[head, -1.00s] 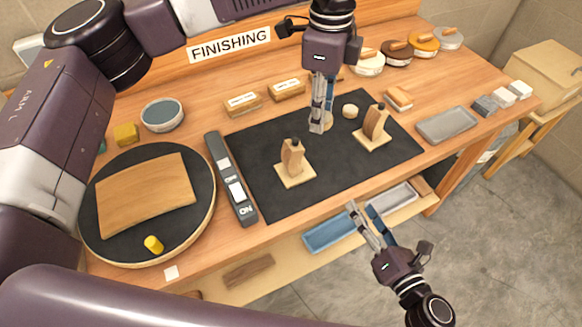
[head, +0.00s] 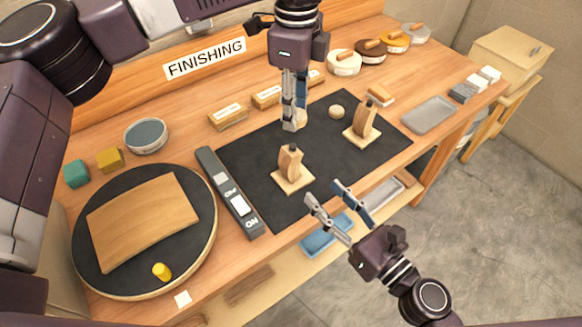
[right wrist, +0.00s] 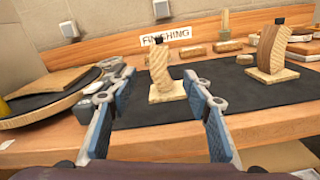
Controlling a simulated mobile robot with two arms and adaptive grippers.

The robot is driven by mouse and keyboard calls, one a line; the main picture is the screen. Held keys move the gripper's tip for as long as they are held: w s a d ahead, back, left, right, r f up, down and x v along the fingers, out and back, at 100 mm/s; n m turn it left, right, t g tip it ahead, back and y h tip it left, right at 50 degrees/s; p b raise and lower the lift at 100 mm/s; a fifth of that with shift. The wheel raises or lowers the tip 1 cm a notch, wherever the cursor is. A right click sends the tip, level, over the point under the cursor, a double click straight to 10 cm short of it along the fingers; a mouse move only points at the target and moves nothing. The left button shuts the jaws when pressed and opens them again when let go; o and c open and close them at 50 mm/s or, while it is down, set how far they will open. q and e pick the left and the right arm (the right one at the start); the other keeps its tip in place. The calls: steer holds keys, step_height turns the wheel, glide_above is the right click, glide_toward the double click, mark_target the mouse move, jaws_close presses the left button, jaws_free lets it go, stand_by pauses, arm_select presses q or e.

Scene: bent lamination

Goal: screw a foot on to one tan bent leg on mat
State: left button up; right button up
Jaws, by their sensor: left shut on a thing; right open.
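On the black mat (head: 250,160), a tan bent leg (head: 289,163) stands upright on a square pale base, with a black piece on its top. A browner bent leg (head: 364,118) stands on a similar base to the right. My left gripper (head: 293,125) points down over the mat behind the tan leg, shut on a pale round foot (head: 302,119) that its fingers partly hide. Another round foot (head: 336,111) lies on the mat. My right gripper (head: 326,195) is open and empty in front of the tan leg. The right wrist view shows the tan leg (right wrist: 161,75) beyond its open fingers.
A round turntable (head: 210,240) with a curved wooden panel (head: 140,220) is at left. A long grey device (head: 229,190) lies beside the mat's left edge. A grey tray (head: 430,114) is at right.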

mark_target(295, 164)
steer(key=shift+w+a, duration=0.4)
steer(key=shift+a, duration=0.1)
steer(key=x, duration=0.3)
steer(key=shift+w+a+r, duration=0.1)
steer(key=shift+w+a, duration=0.05)
steer(key=shift+w, duration=0.15)
steer(key=shift+w+a, duration=0.35)
steer(key=shift+w, duration=0.25)
steer(key=shift+x, duration=2.95)
steer(key=shift+a, duration=0.1)
steer(key=shift+c, duration=0.5)
jaws_close()
